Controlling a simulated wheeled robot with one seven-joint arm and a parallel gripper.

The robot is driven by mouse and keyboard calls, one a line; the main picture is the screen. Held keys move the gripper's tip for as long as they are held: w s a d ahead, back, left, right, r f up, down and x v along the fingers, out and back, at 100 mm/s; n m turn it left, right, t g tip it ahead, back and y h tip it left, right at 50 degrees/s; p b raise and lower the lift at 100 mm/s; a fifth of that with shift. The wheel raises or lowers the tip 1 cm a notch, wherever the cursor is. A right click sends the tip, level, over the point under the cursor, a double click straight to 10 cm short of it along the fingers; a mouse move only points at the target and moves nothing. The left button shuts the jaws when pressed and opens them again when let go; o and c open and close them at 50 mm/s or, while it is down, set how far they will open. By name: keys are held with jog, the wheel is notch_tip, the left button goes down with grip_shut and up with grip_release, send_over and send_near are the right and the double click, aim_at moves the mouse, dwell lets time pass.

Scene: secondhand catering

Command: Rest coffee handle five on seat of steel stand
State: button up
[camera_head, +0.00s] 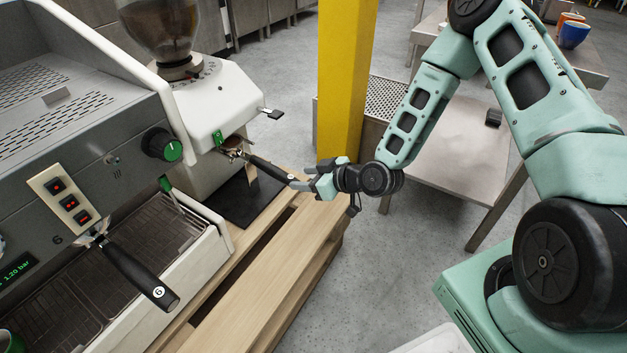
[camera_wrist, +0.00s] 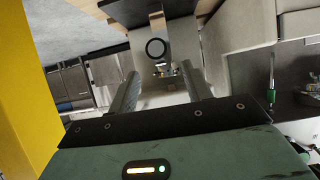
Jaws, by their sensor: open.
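A coffee handle (camera_head: 270,169) with a black grip sits at the front of the white grinder, its grip pointing out towards my gripper; its number is not readable. In the wrist view its round dark end (camera_wrist: 156,48) shows ahead, between the finger lines. My gripper (camera_head: 300,181) is open, with its fingertips close to the grip's end; contact cannot be told. A narrow upright piece (camera_head: 252,173) stands below the handle's head over a black mat; whether it is the steel stand cannot be told. Another handle, marked 6 (camera_head: 140,275), sits in the espresso machine.
The espresso machine (camera_head: 100,130) fills the left, with the grinder (camera_head: 205,100) beside it on a wooden counter (camera_head: 255,290). A yellow post (camera_head: 343,80) rises close behind my gripper. A steel table (camera_head: 470,165) stands behind my arm. Grey floor lies open in front.

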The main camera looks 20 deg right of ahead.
aim_at(290, 176)
jog(key=shift+b+x, duration=1.45)
jog(key=shift+x, duration=2.4)
grip_shut()
jog(key=shift+a, duration=0.1)
jog(key=shift+r, duration=0.2)
jog(key=shift+s+d+p, duration=0.35)
jog(key=shift+s+d, duration=0.35)
jog(key=shift+s, duration=0.2)
jog(key=shift+s+d+p, duration=0.3)
jog(key=shift+s+d, duration=0.35)
jog(key=shift+s, duration=0.25)
